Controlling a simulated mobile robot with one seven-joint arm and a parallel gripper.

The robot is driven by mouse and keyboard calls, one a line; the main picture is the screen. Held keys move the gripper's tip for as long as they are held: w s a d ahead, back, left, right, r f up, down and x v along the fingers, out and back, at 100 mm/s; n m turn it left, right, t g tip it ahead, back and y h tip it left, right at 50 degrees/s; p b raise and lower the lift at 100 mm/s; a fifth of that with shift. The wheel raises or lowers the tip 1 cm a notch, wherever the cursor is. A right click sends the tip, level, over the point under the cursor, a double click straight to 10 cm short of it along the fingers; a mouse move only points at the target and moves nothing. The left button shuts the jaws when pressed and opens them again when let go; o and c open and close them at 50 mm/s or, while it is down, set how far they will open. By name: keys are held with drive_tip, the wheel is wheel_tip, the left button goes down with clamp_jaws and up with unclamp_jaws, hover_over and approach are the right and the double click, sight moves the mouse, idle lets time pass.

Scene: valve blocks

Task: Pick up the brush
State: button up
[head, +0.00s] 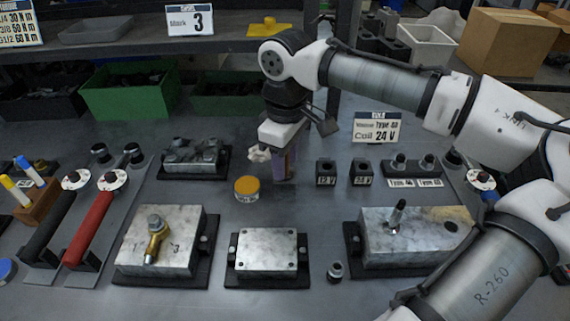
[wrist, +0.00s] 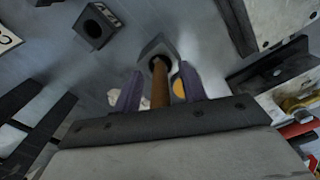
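The brush (wrist: 160,85) shows in the wrist view as a brown handle running up to a dark grey angular piece; I cannot tell whether that piece is its head or a holder. In the head view I cannot make the brush out; my gripper hides that spot. My gripper (head: 285,165) points down at the middle of the bench, behind the yellow-lidded tin. In the wrist view its two purple fingers (wrist: 160,92) stand apart on either side of the handle, with a gap on both sides. It is open.
The yellow-lidded tin (head: 247,188) and a crumpled white rag (head: 258,153) are close to my gripper. Two small black blocks (head: 326,172) stand to the right. Metal valve blocks (head: 268,248) lie in front. Torque wrenches (head: 90,230) lie at left.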

clamp_jaws()
drive_tip(key=shift+r, duration=0.15)
wheel_tip(320, 180, up, 20)
drive_tip(key=p, duration=0.1)
idle(0.5)
